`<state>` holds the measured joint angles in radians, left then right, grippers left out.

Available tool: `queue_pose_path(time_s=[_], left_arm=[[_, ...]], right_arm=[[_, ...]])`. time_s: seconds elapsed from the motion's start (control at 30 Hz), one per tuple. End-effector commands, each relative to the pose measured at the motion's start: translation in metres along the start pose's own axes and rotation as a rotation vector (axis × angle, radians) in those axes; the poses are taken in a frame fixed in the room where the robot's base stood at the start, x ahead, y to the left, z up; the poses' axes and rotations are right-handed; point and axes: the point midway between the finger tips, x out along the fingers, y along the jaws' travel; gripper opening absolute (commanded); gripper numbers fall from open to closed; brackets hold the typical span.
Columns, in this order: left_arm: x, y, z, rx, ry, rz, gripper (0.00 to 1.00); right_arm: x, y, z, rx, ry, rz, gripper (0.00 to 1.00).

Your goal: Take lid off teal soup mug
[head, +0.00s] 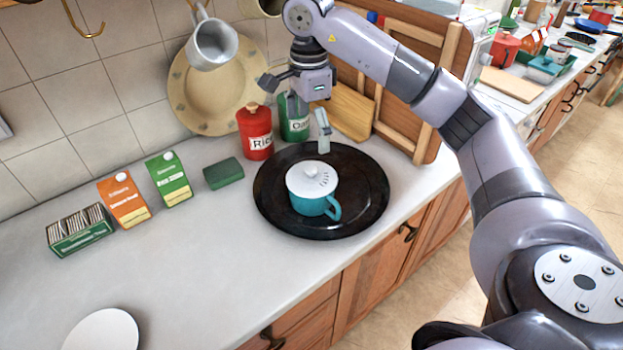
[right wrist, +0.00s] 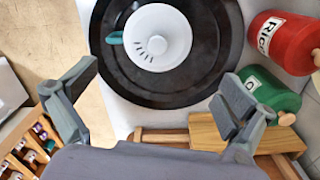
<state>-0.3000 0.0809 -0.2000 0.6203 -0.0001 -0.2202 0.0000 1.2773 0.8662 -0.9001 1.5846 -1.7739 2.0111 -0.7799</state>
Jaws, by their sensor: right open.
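The teal soup mug (head: 316,208) stands upright on a round black tray (head: 272,204) on the counter. Its white lid (head: 312,177), with a small knob and dark slots, sits on top. In the right wrist view the lid (right wrist: 157,37) is seen from above and covers most of the mug, with the teal handle (right wrist: 115,38) poking out left. My right gripper (head: 296,108) is open and empty, above and behind the mug, apart from it. In its wrist view the two fingers (right wrist: 155,92) are spread wide, below the lid in the picture. My left gripper is not in view.
A red Rice canister (head: 255,132) and a green canister (head: 294,118) stand behind the tray. Wooden boards (head: 350,112) lean at the back right. Cartons (head: 168,179), a green block (head: 223,173) and a hanging grey mug (head: 212,44) are left. The front left counter is mostly clear.

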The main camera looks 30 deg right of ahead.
Motion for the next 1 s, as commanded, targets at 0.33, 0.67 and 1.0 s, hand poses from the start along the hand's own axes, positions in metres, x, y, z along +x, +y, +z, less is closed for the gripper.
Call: queue_pose_path(time_s=[0.33, 0.67, 1.0], left_arm=[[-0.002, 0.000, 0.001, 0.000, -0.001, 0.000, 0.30], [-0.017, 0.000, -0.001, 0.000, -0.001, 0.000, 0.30], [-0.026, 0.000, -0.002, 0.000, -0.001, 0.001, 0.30]], right_arm=[[0.052, 0.001, 0.000, 0.000, -0.001, 0.003, 1.00], [0.077, 0.003, -0.003, -0.001, 0.000, 0.005, 1.00], [0.112, 0.003, -0.004, -0.001, -0.001, 0.000, 1.00]])
